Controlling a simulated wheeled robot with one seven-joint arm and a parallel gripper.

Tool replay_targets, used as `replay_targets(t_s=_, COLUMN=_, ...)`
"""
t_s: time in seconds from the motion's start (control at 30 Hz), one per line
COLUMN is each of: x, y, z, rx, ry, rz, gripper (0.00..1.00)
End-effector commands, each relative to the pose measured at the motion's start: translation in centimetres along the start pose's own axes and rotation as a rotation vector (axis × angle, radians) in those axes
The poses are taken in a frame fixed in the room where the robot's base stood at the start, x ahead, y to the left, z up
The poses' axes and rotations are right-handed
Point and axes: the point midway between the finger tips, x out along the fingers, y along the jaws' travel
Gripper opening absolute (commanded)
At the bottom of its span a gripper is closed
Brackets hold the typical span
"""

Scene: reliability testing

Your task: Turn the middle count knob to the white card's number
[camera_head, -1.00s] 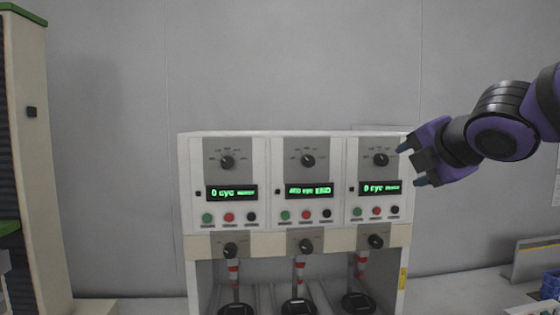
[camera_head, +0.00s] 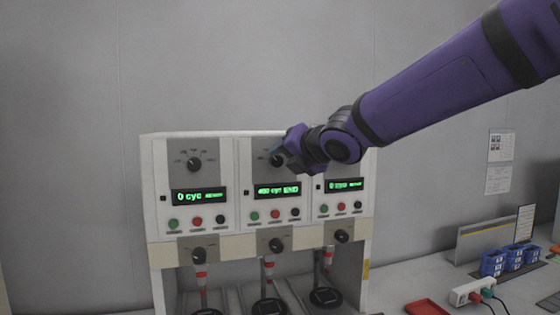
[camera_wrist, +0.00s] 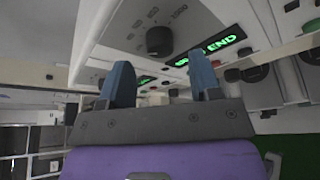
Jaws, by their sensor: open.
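The middle count knob (camera_head: 277,159) is a round black dial on the grey upper plate of the middle panel, partly covered by my gripper. In the wrist view the dark knob (camera_wrist: 159,41) stands beyond my fingertips, beside a green display ending in "END" and a dial mark that looks like 1000. My gripper (camera_head: 284,156) is in front of the middle panel at the knob's right side. Its two blue fingers (camera_wrist: 164,80) are spread, with nothing between them. No white card with a readable number can be made out.
Similar knobs sit on the left panel (camera_head: 194,164) and in a lower row (camera_head: 276,245). Coloured buttons (camera_head: 275,214) lie below the displays. Papers (camera_head: 500,147) hang on the wall. Blue bins (camera_head: 493,263), a power strip (camera_head: 472,291) and a red tray (camera_head: 427,307) are at right.

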Motion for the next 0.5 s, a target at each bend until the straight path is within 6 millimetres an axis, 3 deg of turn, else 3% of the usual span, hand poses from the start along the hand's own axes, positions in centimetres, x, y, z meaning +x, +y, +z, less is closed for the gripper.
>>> replay_targets(t_s=0.2, x=2.6, y=0.0, z=-0.1, rx=0.002, ry=0.001, rz=0.000, gripper=0.58)
replay_targets(t_s=0.5, x=3.6, y=0.0, z=0.0, rx=0.000, ry=0.000, rz=0.000, gripper=0.58)
